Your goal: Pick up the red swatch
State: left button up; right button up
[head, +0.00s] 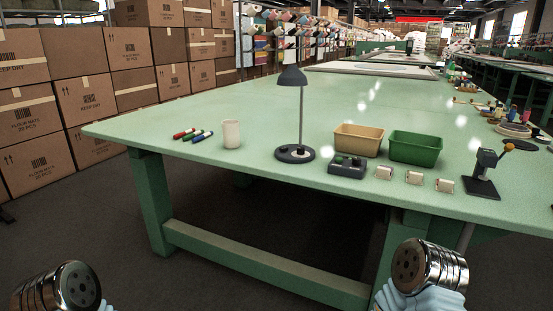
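I cannot make out a red swatch anywhere on the green table (250,190). Three small pale blocks (414,177) stand in a row near its front edge, in front of a tan bin (358,139) and a green bin (415,148). The insides of both bins look empty from here, though their floors are partly hidden. Metal parts of my two arms show at the bottom left and bottom right corners, below the tabletop and apart from it. No gripper fingers are in view.
A black stand (482,180) is at the right. Stacked cartons (85,95) line the left. The table's middle is clear.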

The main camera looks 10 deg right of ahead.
aim_at(441, 185)
jog(key=z, duration=1.35)
jog(key=i+l+u, duration=0.15)
jog(key=l+u, duration=0.15)
jog(key=l, duration=0.2)
jog(key=l+u, duration=0.3)
jog(key=l, duration=0.25)
jog(key=i, duration=0.05)
